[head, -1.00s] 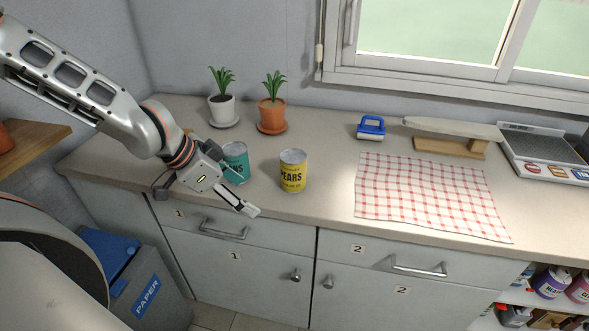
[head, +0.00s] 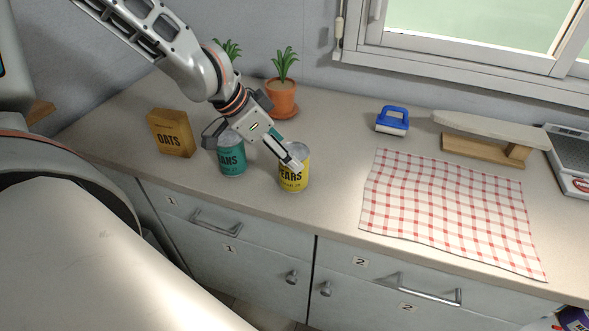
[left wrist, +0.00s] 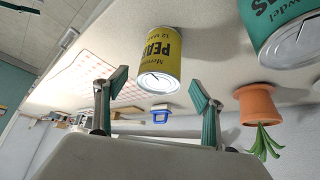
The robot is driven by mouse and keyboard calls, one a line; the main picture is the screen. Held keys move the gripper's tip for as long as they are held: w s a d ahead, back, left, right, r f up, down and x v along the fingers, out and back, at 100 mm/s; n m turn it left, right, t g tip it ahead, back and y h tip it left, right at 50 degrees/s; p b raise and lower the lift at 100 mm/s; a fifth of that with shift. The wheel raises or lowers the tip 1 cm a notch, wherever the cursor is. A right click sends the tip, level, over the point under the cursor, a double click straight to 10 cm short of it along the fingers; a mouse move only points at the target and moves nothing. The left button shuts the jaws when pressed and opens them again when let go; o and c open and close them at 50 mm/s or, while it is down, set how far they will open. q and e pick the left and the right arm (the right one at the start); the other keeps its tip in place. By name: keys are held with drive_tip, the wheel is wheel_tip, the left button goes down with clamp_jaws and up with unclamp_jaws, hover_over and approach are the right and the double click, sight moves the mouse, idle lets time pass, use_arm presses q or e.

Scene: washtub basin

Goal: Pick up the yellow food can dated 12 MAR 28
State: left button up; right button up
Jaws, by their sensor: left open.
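The yellow can (head: 293,178) labelled PEARS stands upright on the counter, its top partly covered by my gripper in the head view. In the left wrist view the yellow can (left wrist: 160,60) appears upside down, with a small line reading roughly "12 MA..." by the name; the rest is too small to read. My left gripper (head: 282,148) is open, its fingertips at the can's upper left. In the left wrist view the open fingers (left wrist: 160,95) flank the space before the can, with nothing held. My right gripper is not in view.
A teal can (head: 232,158) stands close left of the yellow can, beside an oats box (head: 172,134). A potted plant (head: 282,98) stands behind. A blue-handled brush (head: 392,121) and a checked cloth (head: 448,210) lie right. The counter's front edge is close.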

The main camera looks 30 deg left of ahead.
use_arm(q)
drive_tip(key=b+x, duration=0.1)
drive_tip(key=x, duration=0.3)
drive_tip(key=shift+s+f+b, duration=0.15)
drive_tip(key=shift+b, duration=0.15)
drive_tip(key=shift+w+d+f, duration=0.1)
drive_tip(key=shift+w+f, duration=0.1)
drive_tip(key=shift+w, duration=0.05)
drive_tip(key=c, duration=1.6)
drive_tip(key=shift+r, duration=0.15)
